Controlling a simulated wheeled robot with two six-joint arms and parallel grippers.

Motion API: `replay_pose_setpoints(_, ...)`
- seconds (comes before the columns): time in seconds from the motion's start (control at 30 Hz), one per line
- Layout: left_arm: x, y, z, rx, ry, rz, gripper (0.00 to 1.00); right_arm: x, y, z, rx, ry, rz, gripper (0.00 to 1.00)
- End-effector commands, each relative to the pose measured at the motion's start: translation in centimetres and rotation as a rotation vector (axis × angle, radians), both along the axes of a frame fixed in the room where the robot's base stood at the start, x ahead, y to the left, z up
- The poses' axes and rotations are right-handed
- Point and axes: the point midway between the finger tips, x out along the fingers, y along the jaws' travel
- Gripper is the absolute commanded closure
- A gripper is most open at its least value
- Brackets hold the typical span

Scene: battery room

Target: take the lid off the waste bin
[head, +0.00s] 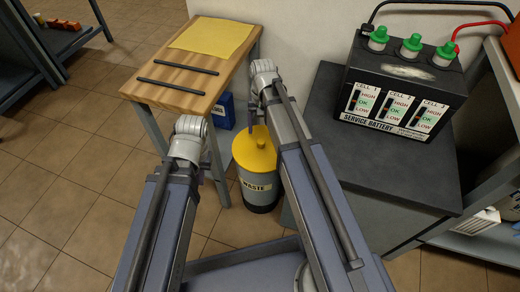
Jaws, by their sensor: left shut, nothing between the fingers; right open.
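My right arm covers the bin's right side. My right gripper (251,110) is open and empty, above and behind the lid in the picture, apart from the knob. My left gripper (196,177) is shut and empty, left of the bin, mostly hidden by its own arm.
A wooden-topped table (160,92) with a yellow sheet (213,38) and two dark bars (178,87) stands behind left. A blue box (222,112) sits beneath it. A dark cabinet (335,150) bearing a service battery (400,90) stands close on the right. Tiled floor is free at left.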

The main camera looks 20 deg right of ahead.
Motion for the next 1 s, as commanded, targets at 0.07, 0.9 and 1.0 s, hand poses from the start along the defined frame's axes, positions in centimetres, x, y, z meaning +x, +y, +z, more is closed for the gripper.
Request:
replay_pose_setpoints(0.07, 0.0, 0.0, -1.2, 0.000, 0.000, -0.001, 1.00, -0.1, 0.0, -1.2, 0.000, 0.000, 0.000, 0.24)
replay_pose_setpoints(0.9, 0.0, -0.2, -7.4, -0.007, 0.000, -0.012, 1.00, -0.1, 0.1, -7.4, 0.000, 0.000, 0.001, 0.24)
replay_pose_setpoints(1.0, 0.0, -0.2, -7.5, -0.008, -0.001, -0.013, 1.00, -0.1, 0.1, -7.5, 0.000, 0.000, 0.001, 0.24)
